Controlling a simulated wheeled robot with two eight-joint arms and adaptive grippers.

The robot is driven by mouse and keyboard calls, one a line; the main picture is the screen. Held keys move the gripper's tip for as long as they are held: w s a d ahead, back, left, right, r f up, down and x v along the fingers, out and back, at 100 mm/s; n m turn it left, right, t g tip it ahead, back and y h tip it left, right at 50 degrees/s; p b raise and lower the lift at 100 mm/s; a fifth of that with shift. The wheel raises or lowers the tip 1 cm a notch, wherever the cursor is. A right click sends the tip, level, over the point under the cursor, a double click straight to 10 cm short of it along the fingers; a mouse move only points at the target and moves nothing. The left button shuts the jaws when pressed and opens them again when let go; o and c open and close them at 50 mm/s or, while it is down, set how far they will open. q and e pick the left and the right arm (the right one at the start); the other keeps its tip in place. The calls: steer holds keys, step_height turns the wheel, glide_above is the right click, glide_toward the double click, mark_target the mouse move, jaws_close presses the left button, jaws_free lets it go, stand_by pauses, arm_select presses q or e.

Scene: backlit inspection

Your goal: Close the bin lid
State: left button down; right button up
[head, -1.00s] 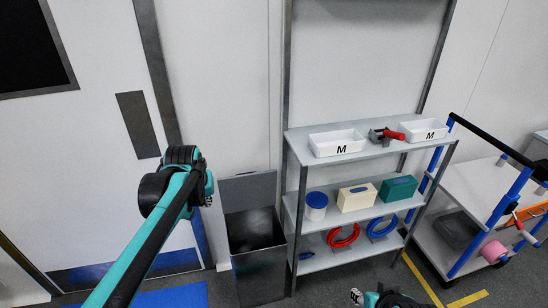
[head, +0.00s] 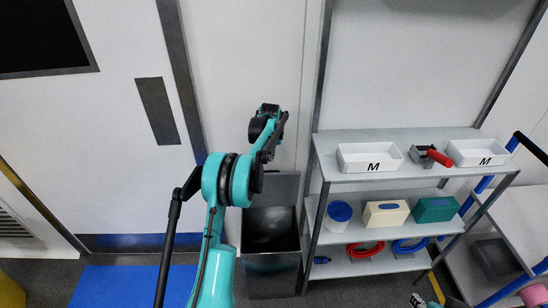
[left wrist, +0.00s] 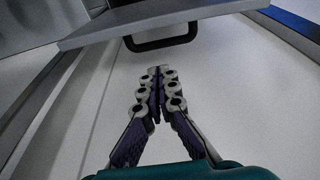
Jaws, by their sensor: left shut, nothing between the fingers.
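The dark grey bin (head: 272,278) stands on the floor left of the shelf, its top open. Its lid (head: 284,186) stands raised at the back, against the wall. My left arm reaches over the bin's left side, with its wrist above the lid. In the left wrist view my left gripper (left wrist: 158,72) is shut and empty. The grey lid (left wrist: 215,14) crosses the top there, with a dark handle (left wrist: 160,43) just beyond the fingertips, apart from them. The left fingers are not clear in the head view. A small part of my right gripper (head: 417,300) shows at the bottom edge; its fingers are unclear.
A metal shelf (head: 395,183) with white trays, boxes and coiled rings stands close right of the bin. A trolley (head: 507,190) with blue posts is at the far right. A blue mat (head: 125,285) lies left of the bin. A door is behind my arm.

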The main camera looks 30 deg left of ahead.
arm_select(q)
steer(key=b+x, duration=0.2)
steer(key=x, duration=0.5)
steer(key=shift+w+a+f, duration=0.1)
steer(key=shift+w+f, duration=0.05)
steer(key=shift+f, duration=0.25)
arm_select(e)
step_height(320, 180, down, 3)
steer(key=shift+w, duration=0.1)
